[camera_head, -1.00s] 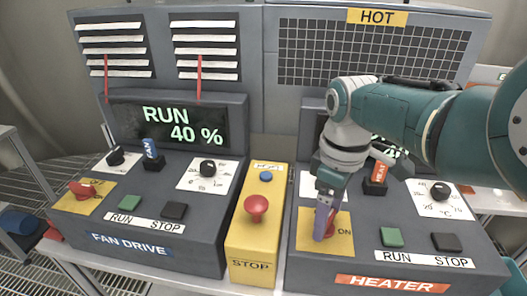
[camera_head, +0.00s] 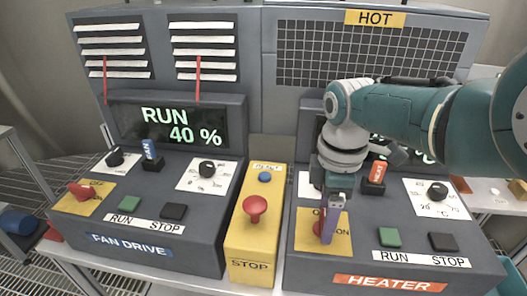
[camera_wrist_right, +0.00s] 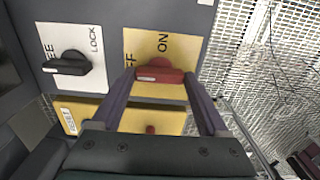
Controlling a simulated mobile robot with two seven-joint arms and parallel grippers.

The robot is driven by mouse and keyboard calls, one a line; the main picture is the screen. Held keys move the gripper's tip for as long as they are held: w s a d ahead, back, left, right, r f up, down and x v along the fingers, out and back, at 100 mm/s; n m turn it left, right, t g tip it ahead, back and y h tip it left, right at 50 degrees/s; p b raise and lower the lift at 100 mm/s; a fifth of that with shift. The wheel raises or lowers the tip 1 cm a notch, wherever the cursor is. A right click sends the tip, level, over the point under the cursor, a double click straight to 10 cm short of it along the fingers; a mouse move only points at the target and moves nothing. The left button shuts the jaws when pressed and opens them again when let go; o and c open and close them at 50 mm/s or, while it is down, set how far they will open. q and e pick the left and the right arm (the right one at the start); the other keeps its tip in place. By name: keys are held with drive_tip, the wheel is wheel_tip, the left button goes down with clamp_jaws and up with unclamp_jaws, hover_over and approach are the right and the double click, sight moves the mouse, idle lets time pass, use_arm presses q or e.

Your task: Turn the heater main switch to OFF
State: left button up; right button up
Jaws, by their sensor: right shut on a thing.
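The heater main switch is a red handle (camera_head: 319,229) on a yellow plate (camera_head: 303,240) at the heater panel's front left, mostly behind my fingers. My right gripper (camera_head: 328,240) reaches down onto it from above and is shut on it. In the right wrist view the red switch handle (camera_wrist_right: 160,72) sits between the two fingertips of my right gripper (camera_wrist_right: 162,78). The handle's exact angle is hard to tell. My left gripper is out of view.
Left of the switch stands a yellow box with a red STOP button (camera_head: 255,206). A black FREE/LOCK knob (camera_wrist_right: 70,65) is beside the switch. Green RUN (camera_head: 389,237) and black STOP (camera_head: 443,242) buttons lie to its right. The fan drive panel (camera_head: 130,245) is at left.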

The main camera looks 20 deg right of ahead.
drive_tip(key=shift+r, duration=0.1)
drive_tip(key=o, duration=1.2)
drive_tip(key=shift+o, duration=0.2)
wheel_tip(320, 180, up, 10)
drive_tip(key=p, duration=0.4)
drive_tip(key=shift+p, duration=0.4)
